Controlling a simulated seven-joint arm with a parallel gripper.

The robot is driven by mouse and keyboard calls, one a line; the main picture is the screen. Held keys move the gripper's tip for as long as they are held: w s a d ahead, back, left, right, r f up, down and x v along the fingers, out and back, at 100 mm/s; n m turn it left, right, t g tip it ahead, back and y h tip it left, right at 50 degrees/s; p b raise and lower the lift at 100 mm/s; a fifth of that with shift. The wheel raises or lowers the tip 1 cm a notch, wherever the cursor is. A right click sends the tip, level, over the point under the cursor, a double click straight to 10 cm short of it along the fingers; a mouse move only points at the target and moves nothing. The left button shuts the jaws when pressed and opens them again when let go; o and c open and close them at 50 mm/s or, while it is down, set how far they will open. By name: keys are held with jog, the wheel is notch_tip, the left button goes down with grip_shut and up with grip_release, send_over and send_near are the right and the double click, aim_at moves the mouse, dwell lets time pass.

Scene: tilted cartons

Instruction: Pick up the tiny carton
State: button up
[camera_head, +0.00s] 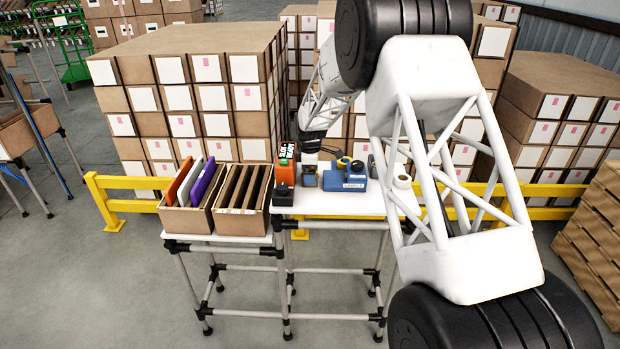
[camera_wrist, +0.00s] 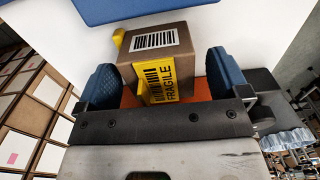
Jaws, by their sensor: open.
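The tiny carton is a small brown box with a white barcode label and a yellow FRAGILE label. In the wrist view the carton (camera_wrist: 183,55) stands between the two blue finger pads of my gripper (camera_wrist: 160,66). The fingers are open, with a visible gap on the carton's right side; contact on its left cannot be told. In the head view the carton (camera_head: 309,181) is small at the table's front, and my gripper (camera_head: 308,165) is over it, its fingers hard to make out.
A blue case (camera_head: 342,182) lies right of the carton, with a yellow item (camera_head: 344,161) behind. A black object (camera_head: 283,193) and an orange item (camera_head: 286,152) are close on the left. A white roll (camera_head: 402,181) stands at right.

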jog(key=shift+c, duration=0.4)
jog(key=c, duration=0.9)
jog(key=shift+r, duration=0.1)
jog(key=shift+r, duration=1.8)
jog(key=s+d, duration=0.1)
jog(key=s, duration=0.4)
jog(key=s+d, duration=0.1)
jog(key=s, duration=0.4)
jog(key=s+d+r, duration=0.1)
jog(key=s, duration=0.4)
jog(key=shift+s+d+r, duration=0.1)
jog(key=shift+s+d, duration=0.2)
